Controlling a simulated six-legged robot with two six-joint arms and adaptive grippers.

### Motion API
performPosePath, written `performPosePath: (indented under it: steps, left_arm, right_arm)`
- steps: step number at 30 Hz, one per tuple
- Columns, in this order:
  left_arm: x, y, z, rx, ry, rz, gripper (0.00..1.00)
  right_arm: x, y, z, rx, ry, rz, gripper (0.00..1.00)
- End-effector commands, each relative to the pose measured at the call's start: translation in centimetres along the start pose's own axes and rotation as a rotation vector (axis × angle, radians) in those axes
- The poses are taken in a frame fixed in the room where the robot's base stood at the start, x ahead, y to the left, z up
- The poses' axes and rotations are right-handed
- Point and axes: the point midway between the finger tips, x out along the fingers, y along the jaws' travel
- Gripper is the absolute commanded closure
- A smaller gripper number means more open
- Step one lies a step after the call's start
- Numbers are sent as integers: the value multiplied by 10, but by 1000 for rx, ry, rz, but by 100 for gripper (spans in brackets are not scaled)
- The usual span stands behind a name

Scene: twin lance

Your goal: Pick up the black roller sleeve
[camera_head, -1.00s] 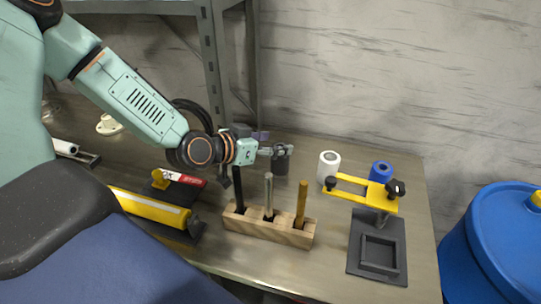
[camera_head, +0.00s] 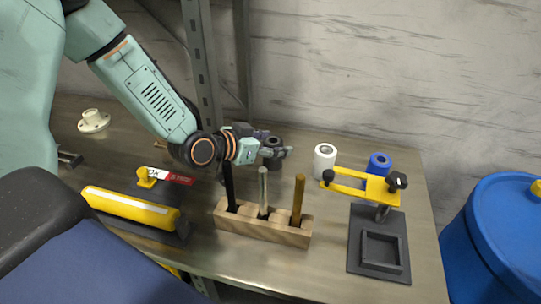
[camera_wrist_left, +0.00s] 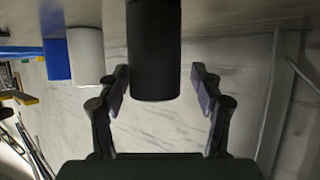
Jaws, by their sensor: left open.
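The black roller sleeve (camera_head: 274,147) stands upright on the table, partly hidden by my left gripper (camera_head: 278,153) in the head view. In the left wrist view the black sleeve (camera_wrist_left: 154,50) is large and central, and its end reaches in between the two open fingers of my left gripper (camera_wrist_left: 160,95). Gaps show on both sides, wider on the right. A white sleeve (camera_head: 325,160) and a blue sleeve (camera_head: 379,165) stand to its right. My right gripper is in neither view.
A wooden block (camera_head: 262,224) holding black, silver and golden rods stands in front of my left gripper. A yellow clamp fixture (camera_head: 360,187) stands over a dark base at the right. A yellow bar (camera_head: 131,206) and a red-tagged handle (camera_head: 168,176) lie at the left. A blue barrel (camera_head: 495,240) stands beyond the table's right edge.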

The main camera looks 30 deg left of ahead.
Motion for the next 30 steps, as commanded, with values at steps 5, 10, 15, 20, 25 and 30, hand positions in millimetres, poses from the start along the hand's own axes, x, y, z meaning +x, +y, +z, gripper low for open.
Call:
performPosePath:
  steps: [5,10,15,20,25,30]
  left_arm:
    - [22,-1,4,5,-2,0,34]
    - [34,-2,2,1,-1,-1,34]
    - [35,-2,1,-2,0,-1,34]
    - [35,-2,1,-1,0,-1,37]
    - [35,-1,1,-1,0,-1,52]
    - [35,-1,1,-1,0,-1,66]
  right_arm:
    - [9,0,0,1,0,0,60]
    - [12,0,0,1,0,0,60]
    - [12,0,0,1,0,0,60]
    - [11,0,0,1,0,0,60]
    - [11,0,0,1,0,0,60]
    - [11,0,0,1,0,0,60]
